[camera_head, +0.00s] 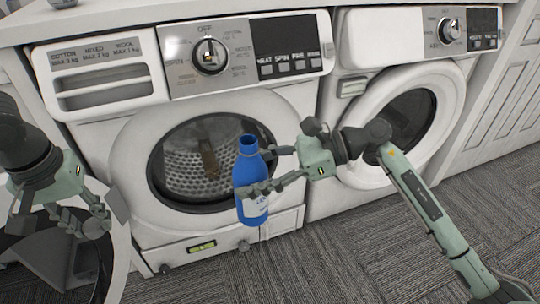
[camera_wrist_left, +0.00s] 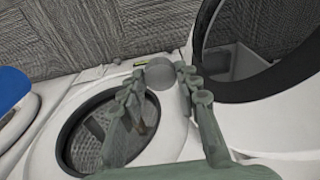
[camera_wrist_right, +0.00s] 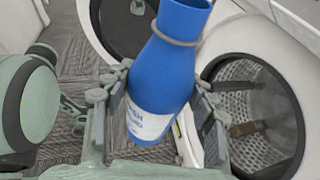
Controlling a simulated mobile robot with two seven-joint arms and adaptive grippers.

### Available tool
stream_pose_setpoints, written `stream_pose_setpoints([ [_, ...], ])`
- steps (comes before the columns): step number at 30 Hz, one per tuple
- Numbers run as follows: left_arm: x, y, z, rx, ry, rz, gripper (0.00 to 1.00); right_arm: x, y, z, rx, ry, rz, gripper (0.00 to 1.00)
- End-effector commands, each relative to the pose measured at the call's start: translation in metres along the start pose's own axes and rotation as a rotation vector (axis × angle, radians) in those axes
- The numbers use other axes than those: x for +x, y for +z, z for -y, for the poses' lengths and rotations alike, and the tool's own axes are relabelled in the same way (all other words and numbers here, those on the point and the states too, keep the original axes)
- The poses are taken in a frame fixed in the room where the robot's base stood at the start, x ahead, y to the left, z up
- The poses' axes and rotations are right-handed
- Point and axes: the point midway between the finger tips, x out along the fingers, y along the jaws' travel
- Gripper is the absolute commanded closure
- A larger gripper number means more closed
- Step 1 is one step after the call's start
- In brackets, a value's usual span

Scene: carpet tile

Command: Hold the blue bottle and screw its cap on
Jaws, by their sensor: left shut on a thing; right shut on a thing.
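The blue bottle (camera_head: 250,180) with a white label is nearly upright in front of the left washing machine. Its neck is open at the top. My right gripper (camera_head: 247,172) is shut around its body; the right wrist view shows the bottle (camera_wrist_right: 165,85) between the fingers (camera_wrist_right: 160,100). My left gripper (camera_head: 92,226) is well left of the bottle, lower in the picture. It is shut on a small round grey cap, seen between its fingertips (camera_wrist_left: 160,78) as the cap (camera_wrist_left: 160,73). The bottle's edge (camera_wrist_left: 12,88) shows at the left of the left wrist view.
Two white washing machines stand behind, the left one (camera_head: 120,150) and the right one (camera_head: 345,150), with a worktop (camera_head: 150,20) above. Grey carpet (camera_head: 330,255) is open at the front right. White cabinet doors (camera_head: 505,100) are at the far right.

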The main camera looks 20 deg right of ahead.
Motion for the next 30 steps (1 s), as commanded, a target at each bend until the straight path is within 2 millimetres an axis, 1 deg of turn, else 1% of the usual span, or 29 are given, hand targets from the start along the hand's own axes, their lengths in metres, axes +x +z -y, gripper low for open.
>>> stream_pose_setpoints([
  [1,0.000,0.000,0.000,0.000,0.000,0.000,0.77,0.011,0.005,-0.003,-0.025,0.057,0.002,1.00],
  [4,0.000,0.000,0.000,0.000,0.000,0.000,0.77,0.032,0.009,-0.013,-0.065,0.165,0.003,1.00],
  [6,0.000,0.000,0.000,0.000,0.000,0.000,0.77,0.043,0.011,-0.018,-0.087,0.226,0.003,1.00],
  [10,0.000,0.000,0.000,0.000,0.000,0.000,0.77,0.058,0.013,-0.026,-0.115,0.306,0.004,1.00],
  [15,0.000,0.000,0.000,0.000,0.000,0.000,0.77,0.064,0.013,-0.030,-0.130,0.345,0.003,1.00],
  [25,-0.001,-0.001,-0.002,0.003,0.001,-0.001,0.77,0.065,0.012,-0.030,-0.128,0.346,0.000,1.00],
  [28,-0.008,-0.005,-0.011,0.021,0.007,-0.005,0.77,0.065,0.012,-0.030,-0.128,0.345,0.001,1.00],
  [30,-0.017,-0.011,-0.024,0.042,0.015,-0.007,0.77,0.065,0.013,-0.030,-0.128,0.345,0.001,1.00],
])
